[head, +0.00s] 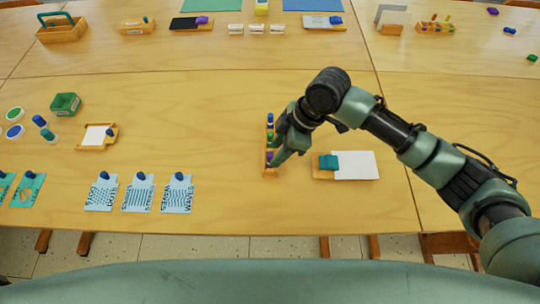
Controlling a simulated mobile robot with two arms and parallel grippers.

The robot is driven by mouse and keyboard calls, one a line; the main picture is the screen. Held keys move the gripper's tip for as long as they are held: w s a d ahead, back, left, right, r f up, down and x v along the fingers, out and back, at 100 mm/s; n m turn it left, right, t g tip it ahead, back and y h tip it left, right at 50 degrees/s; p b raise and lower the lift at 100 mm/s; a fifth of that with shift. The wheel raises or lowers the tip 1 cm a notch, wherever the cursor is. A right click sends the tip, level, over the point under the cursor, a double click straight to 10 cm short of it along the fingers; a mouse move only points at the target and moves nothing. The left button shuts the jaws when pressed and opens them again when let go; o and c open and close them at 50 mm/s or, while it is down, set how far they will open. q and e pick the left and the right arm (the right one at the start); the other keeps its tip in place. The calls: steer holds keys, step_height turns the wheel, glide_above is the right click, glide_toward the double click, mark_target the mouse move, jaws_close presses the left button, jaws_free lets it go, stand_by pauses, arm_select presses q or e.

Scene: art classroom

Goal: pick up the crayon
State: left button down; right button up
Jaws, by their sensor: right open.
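A narrow wooden holder (270,171) stands on the table near the middle, with small blue, green and purple pieces along it. The purple piece (269,157) is in its near part, and the green piece (269,137) is farther back. They may be crayons, but they are too small to tell for sure. My right gripper (276,157) is over the right side of the holder, pointing down and left, open. It partly hides the holder, and I cannot tell whether it touches a piece. My left gripper is not in view.
A wooden tray with a teal block (329,161) and white paper (356,165) lies just right of the holder. Cards (178,194) with blue knobs lie front left. A green box (66,104) and a small tray (111,137) are farther left. The table between is clear.

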mark_target(272, 155)
steer(key=shift+x, duration=1.1)
steer(key=shift+w+a+f+p, duration=0.25)
steer(key=shift+w+f+p, duration=0.2)
steer(key=shift+f, duration=0.3)
steer(key=shift+x, duration=1.05)
jaws_close()
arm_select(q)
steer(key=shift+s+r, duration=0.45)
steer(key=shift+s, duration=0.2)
